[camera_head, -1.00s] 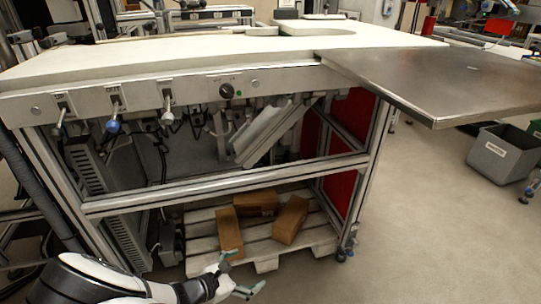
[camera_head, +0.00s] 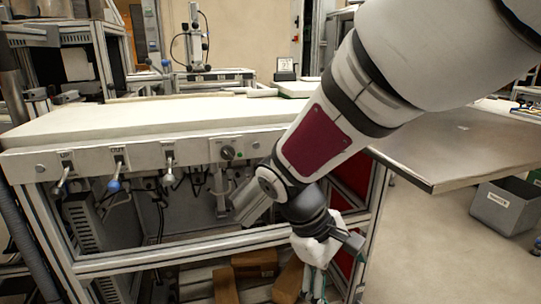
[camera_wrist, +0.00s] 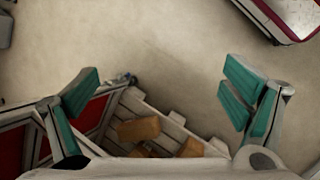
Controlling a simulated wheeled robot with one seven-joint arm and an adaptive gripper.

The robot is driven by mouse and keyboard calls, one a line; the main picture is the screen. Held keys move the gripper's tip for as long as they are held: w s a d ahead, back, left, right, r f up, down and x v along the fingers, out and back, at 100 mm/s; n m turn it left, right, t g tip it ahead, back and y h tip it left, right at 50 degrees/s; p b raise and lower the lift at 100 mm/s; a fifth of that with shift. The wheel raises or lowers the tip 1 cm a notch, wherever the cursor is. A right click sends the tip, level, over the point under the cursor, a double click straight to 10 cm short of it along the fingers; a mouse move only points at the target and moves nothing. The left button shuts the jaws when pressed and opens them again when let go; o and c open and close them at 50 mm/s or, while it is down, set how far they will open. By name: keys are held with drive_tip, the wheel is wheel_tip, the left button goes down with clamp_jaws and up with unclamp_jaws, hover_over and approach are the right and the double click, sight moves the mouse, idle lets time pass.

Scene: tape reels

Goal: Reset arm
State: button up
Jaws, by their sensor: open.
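My arm reaches down from the upper right of the head view, in front of the workbench. My gripper (camera_head: 318,285) hangs low at the bench's right front corner, pointing down. In the wrist view its two green-padded fingers stand wide apart, so the gripper (camera_wrist: 162,92) is open. Nothing is held.
The workbench (camera_head: 130,120) has levers along its front edge. A metal side table (camera_head: 450,150) juts out at right, with a grey bin (camera_head: 505,205) on the floor beyond. Brown blocks (camera_wrist: 139,129) lie on a pallet (camera_wrist: 172,131) under the bench. Floor (camera_wrist: 150,50) is free beside it.

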drive_tip(key=s+d+r+m+y, duration=0.2)
drive_tip(key=s+r+m, duration=0.1)
drive_tip(key=s, duration=0.5)
drive_tip(key=s+d+r+m+t+y, duration=0.1)
drive_tip(key=s+d+r+m+y, duration=0.15)
drive_tip(key=s, duration=0.45)
drive_tip(key=s+d+r+m+y, duration=0.1)
drive_tip(key=s+r+m, duration=0.2)
drive_tip(key=s, duration=0.5)
wheel_tip(320, 180, up, 35)
drive_tip(key=t+p, duration=0.4)
drive_tip(key=p, duration=2.9)
drive_tip(key=shift+d, duration=0.4)
drive_tip(key=shift+w, duration=0.1)
